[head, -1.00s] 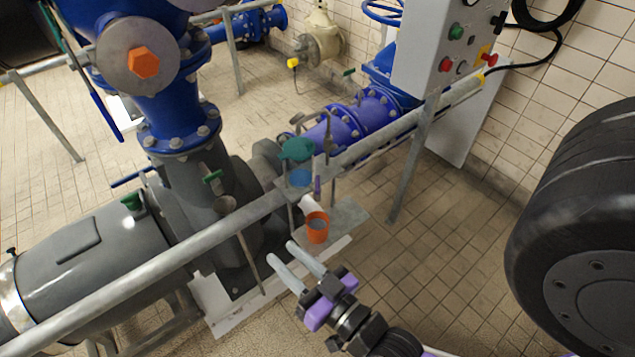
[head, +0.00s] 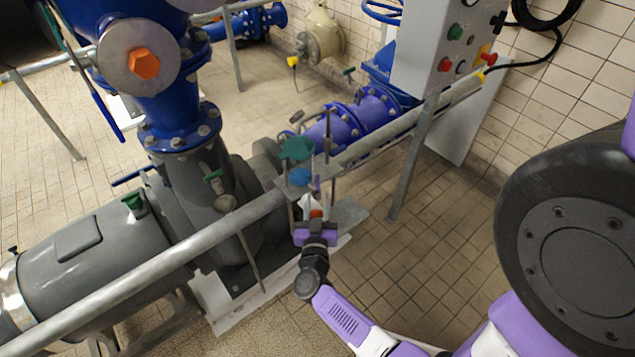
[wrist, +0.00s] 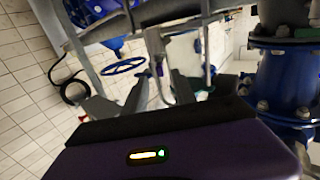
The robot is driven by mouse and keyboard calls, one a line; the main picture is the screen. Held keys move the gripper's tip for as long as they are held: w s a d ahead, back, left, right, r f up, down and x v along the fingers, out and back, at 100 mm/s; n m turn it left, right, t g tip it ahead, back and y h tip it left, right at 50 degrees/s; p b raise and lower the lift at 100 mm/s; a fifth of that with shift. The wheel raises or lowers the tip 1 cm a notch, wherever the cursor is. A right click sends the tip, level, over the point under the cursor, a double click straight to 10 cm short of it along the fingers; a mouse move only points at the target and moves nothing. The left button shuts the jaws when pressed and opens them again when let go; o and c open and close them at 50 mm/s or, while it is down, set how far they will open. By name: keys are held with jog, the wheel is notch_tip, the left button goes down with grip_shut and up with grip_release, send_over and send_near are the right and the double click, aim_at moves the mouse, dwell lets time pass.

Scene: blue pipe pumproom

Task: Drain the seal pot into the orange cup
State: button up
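The small green-capped fitting with a blue part below it (head: 298,150), which I take for the seal pot, sits on a bracket beside the grey pump. The orange cup (head: 316,213) is below it, and only a small patch of it shows past my gripper. My gripper (head: 315,226) is at the cup from the near side, pointing toward the pump. In the wrist view the grey fingers (wrist: 143,92) stand apart. Whether the cup touches either finger cannot be told. The cup is not clear in the wrist view.
A grey handrail (head: 190,243) runs diagonally in front of the pump (head: 95,255), close to the fitting. A rail post (head: 410,165) stands to the right. A control box (head: 445,50) is at the back right. Tiled floor to the right of the gripper is clear.

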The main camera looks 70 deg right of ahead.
aim_at(318, 175)
jog(key=x, duration=0.7)
jog(key=shift+w+d, duration=0.1)
jog(key=shift+d, duration=0.05)
grip_shut()
